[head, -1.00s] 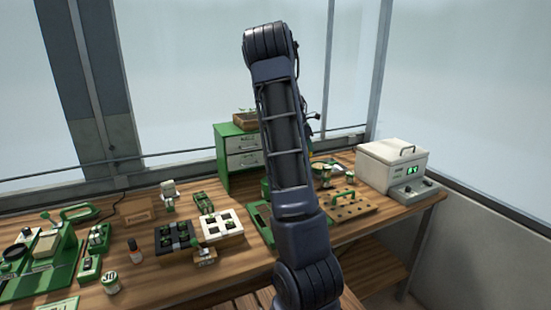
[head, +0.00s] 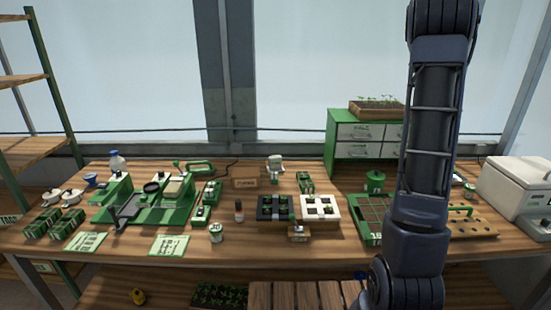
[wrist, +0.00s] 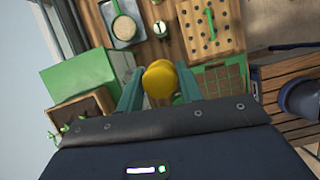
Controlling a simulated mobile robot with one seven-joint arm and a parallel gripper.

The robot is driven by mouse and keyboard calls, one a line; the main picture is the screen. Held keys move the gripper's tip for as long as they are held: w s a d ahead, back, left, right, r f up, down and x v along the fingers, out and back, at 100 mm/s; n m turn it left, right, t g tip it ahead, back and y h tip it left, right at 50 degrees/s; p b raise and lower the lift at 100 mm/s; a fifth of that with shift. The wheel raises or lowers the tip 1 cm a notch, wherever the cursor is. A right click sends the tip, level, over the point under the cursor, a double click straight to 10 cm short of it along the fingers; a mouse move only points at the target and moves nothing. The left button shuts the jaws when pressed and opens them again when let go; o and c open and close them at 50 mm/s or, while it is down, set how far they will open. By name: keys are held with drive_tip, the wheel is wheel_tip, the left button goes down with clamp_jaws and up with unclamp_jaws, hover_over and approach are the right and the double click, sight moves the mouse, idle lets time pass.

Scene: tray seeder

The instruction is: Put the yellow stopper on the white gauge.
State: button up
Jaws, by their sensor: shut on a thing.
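In the wrist view my gripper (wrist: 160,84) is shut on the yellow stopper (wrist: 158,82). The stopper is round-topped and sits between the two green fingers, held above the bench. In the head view my arm rises at the right, and my gripper and the stopper do not show. I cannot tell for certain which thing is the white gauge. A small white-topped piece (wrist: 160,28) beyond the stopper in the wrist view is too small to make out. A white-topped piece (head: 275,164) stands at the back middle of the bench in the head view.
The bench (head: 330,249) holds a green seeder (head: 135,208), a black tray (head: 272,207), a white tray (head: 335,207), a green drawer cabinet (wrist: 80,80), a holed wooden board (wrist: 215,45) and a white box (head: 505,177).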

drive_tip(key=w+a+n+t, duration=0.1)
drive_tip(key=w+a+n, duration=0.3)
drive_tip(key=w+a, duration=0.8)
drive_tip(key=n+t+y, duration=0.3)
drive_tip(key=n+t, duration=0.1)
drive_tip(key=n, duration=0.8)
hover_over(275, 157)
wheel_tip(275, 157, down, 31)
drive_tip(key=shift+w+f, duration=0.15)
drive_tip(key=shift+f, duration=0.05)
drive_tip(key=shift+f, duration=0.1)
drive_tip(key=o, duration=1)
